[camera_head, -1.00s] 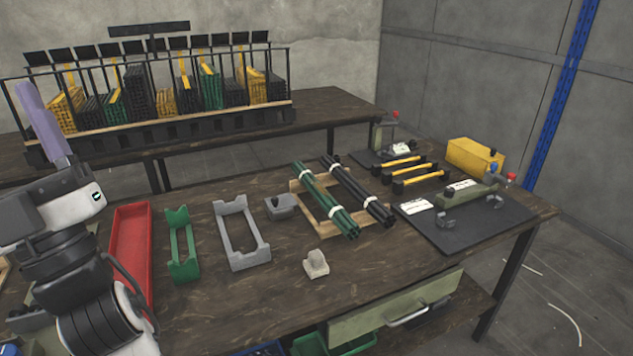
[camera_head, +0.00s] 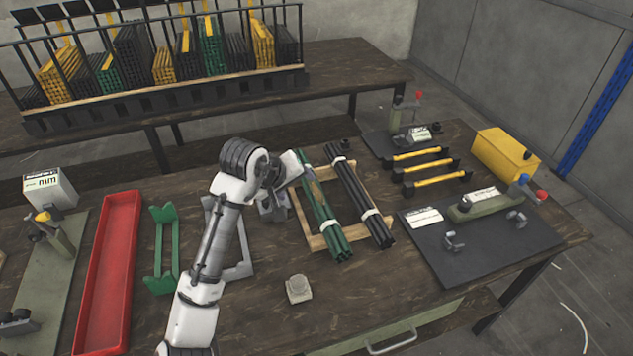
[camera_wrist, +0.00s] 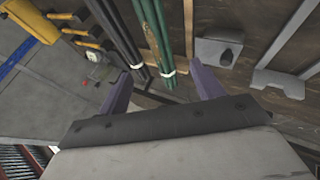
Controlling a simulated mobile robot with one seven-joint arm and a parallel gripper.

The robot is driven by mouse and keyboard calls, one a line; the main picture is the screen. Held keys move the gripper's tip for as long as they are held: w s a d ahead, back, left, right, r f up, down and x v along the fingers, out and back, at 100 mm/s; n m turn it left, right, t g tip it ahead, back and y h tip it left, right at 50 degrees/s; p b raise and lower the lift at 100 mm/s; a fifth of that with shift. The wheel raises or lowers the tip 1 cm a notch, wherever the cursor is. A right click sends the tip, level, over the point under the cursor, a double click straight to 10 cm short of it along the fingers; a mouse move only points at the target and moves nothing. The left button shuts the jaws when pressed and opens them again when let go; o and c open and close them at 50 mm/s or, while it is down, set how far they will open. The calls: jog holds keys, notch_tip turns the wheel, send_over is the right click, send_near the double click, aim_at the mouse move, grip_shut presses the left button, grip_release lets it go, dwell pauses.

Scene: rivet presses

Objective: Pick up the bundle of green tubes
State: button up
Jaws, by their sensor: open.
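The bundle of green tubes (camera_head: 322,214) lies on a light wooden frame on the bench, tied with white bands. A bundle of black tubes (camera_head: 359,200) lies beside it on the right. In the wrist view the green tubes (camera_wrist: 160,38) are near the top centre, with the black tubes (camera_wrist: 118,38) to their left. My gripper (camera_wrist: 162,88) is open, its two purple fingers apart and nothing between them. In the head view my arm reaches over the bench, and the gripper (camera_head: 300,170) is close to the upper left end of the green bundle, partly hidden by the wrist.
The wooden frame (camera_head: 316,243) supports both bundles. A grey cradle (camera_head: 243,268) and a green cradle (camera_head: 164,285) stand left, beyond them a red tray (camera_head: 107,280). A small grey block (camera_head: 298,289) stands in front. Yellow-handled tools (camera_head: 420,154) and a black mat (camera_head: 480,250) lie right.

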aim_at(313, 195)
jog(key=b+x, duration=0.1)
jog(key=x, duration=0.1)
jog(key=b+x, duration=0.2)
jog(key=x, duration=0.1)
jog(key=s+b+x, duration=0.1)
jog(key=b+x, duration=0.1)
jog(key=x, duration=0.1)
jog(key=shift+w+a+f, duration=0.1)
jog(key=shift+f, duration=0.35)
jog(key=shift+w+d+r+b+x, duration=0.15)
jog(key=shift+b+x, duration=0.8)
jog(key=shift+x, duration=0.55)
jog(key=shift+w+d+r+b+x, duration=0.15)
jog(key=shift+b+x, duration=0.8)
jog(key=shift+x, duration=0.55)
jog(key=shift+s, duration=0.1)
jog(key=shift+r, duration=0.1)
grip_shut()
